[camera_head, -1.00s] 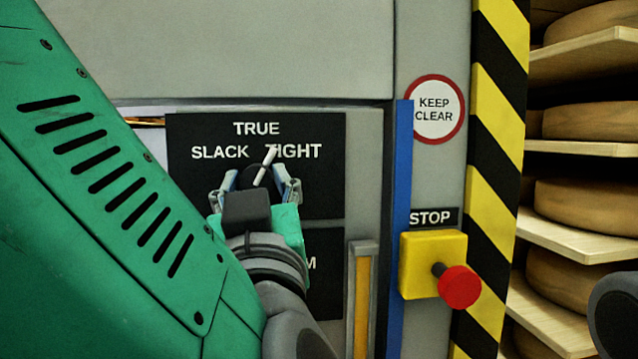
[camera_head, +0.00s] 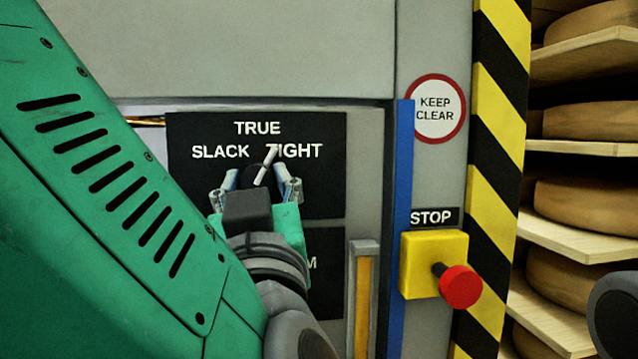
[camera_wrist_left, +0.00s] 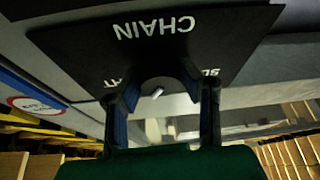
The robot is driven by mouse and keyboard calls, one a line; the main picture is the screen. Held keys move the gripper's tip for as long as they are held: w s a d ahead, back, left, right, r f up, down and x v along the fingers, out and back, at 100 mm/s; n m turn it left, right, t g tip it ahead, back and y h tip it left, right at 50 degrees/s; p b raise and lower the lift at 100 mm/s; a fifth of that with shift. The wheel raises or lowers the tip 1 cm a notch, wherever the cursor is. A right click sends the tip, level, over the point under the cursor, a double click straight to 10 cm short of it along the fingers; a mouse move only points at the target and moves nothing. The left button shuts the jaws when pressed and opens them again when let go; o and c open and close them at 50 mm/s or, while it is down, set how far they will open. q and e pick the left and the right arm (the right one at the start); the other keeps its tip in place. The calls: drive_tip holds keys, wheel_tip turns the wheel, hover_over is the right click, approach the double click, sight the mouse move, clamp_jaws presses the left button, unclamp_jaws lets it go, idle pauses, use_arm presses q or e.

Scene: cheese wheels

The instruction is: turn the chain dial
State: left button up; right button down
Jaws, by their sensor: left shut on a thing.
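The chain dial (camera_head: 258,174) is a dark round knob with a white pointer line, on a black panel (camera_head: 200,125) lettered TRUE, SLACK and TIGHT. The pointer leans up and to the right, between TRUE and TIGHT. My left gripper (camera_head: 262,188) is shut on the dial, one finger on each side of it. In the left wrist view the dial (camera_wrist_left: 160,84) sits between the fingers (camera_wrist_left: 163,105), below the upside-down word CHAIN. My arm hides the lower left of the panel. My right gripper is not in view.
Right of the panel are a blue vertical strip (camera_head: 402,220), a yellow box with a red STOP button (camera_head: 460,287) and a striped post (camera_head: 497,130). Shelves with cheese wheels (camera_head: 590,205) stand at the far right. A yellow bar (camera_head: 363,300) is below right of the dial.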

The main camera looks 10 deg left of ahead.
use_arm(q)
drive_tip(key=o, duration=1.1)
drive_tip(key=shift+w+d+f, duration=0.1)
drive_tip(key=shift+w, duration=0.05)
drive_tip(key=shift+v, duration=3.7)
drive_tip(key=shift+d+f, duration=0.1)
